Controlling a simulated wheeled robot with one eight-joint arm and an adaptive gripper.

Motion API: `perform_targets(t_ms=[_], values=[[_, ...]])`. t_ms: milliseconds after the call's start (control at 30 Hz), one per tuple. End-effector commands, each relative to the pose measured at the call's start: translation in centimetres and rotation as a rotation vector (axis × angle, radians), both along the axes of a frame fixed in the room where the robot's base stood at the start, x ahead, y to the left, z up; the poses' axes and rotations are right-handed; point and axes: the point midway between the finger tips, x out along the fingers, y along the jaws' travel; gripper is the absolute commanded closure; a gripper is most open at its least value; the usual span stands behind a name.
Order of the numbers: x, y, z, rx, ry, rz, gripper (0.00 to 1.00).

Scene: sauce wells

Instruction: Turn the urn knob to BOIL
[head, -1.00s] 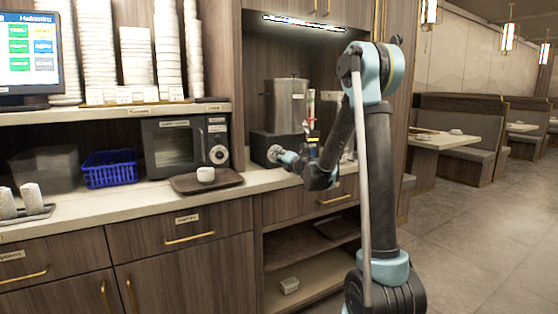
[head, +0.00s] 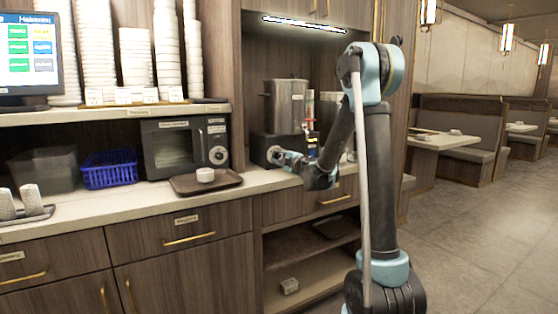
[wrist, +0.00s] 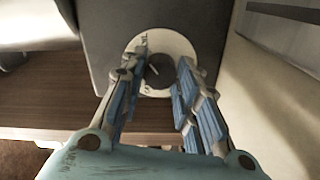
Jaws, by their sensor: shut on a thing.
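The urn (head: 287,104) is a steel cylinder on a dark base (head: 262,146) in the alcove, right of the microwave. In the wrist view the urn knob (wrist: 160,72) is dark and round, on a pale dial ring with small lettering that I cannot read. My gripper (wrist: 162,80) has its blue-padded fingers on either side of the knob, shut on it.
A brown tray (head: 225,184) with a white cup (head: 205,175) lies on the counter left of my gripper. The microwave (head: 170,148) and a blue basket (head: 110,177) stand farther left. Open shelves lie below the counter.

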Motion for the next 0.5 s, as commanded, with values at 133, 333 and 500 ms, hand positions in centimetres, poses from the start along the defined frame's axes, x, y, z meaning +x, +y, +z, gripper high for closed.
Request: perform_targets(t_ms=[133,333,500], values=[[-0.28,0.07,-0.12,0.089,0.061,0.003,0.95],[-0.29,0.12,-0.11,0.183,0.124,0.004,0.94],[-0.29,0.12,-0.11,0.232,0.157,0.004,0.94]])
